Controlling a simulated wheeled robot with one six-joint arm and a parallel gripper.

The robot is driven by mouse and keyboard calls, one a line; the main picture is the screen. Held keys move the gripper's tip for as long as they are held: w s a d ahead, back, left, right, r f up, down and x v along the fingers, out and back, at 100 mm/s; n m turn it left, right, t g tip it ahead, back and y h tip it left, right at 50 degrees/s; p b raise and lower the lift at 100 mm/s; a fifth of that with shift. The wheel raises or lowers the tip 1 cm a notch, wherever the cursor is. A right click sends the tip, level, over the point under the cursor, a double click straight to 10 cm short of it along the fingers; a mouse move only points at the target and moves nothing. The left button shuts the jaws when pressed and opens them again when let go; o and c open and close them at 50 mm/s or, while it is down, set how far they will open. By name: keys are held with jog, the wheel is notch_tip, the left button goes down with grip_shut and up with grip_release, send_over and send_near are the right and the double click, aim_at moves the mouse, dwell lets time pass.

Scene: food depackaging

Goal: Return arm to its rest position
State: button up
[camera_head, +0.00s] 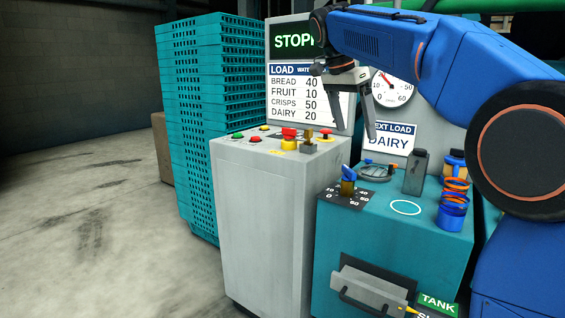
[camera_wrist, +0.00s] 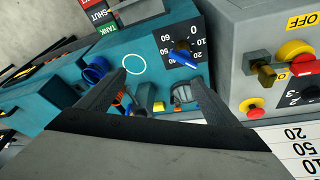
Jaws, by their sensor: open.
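My gripper (camera_head: 355,118) is open and empty, held in the air above the gap between the grey control cabinet (camera_head: 262,215) and the teal machine (camera_head: 400,235). My blue arm reaches in from the upper right. In the wrist view my gripper's fingers (camera_wrist: 158,85) are spread apart, with the teal machine's top (camera_wrist: 140,55) below and beyond them. Nothing is between the fingertips, and they look clear of the knobs and buttons.
The grey cabinet carries a red button (camera_head: 289,132). Teal crates (camera_head: 205,110) are stacked at the left. Open floor (camera_head: 85,215) lies left of them.

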jog(key=s+d+f+n+t+y, duration=0.1)
jog(key=s+d+f+n, duration=0.2)
jog(key=s+f, duration=0.5)
jog(key=s+d+f+n+y, duration=0.1)
jog(key=s+d+f+n, duration=0.3)
jog(key=s, duration=0.5)
jog(key=s+d+f+n+t+y, duration=0.1)
jog(key=s+d+f+n, duration=0.15)
jog(key=s+f, duration=0.6)
jog(key=s+f+n+t, duration=0.1)
jog(key=s+f+n, duration=0.2)
jog(key=s+f, duration=0.7)
notch_tip(320, 180, down, 2)
jog(key=shift+a+f+y, duration=0.1)
jog(key=shift+a+y, duration=0.2)
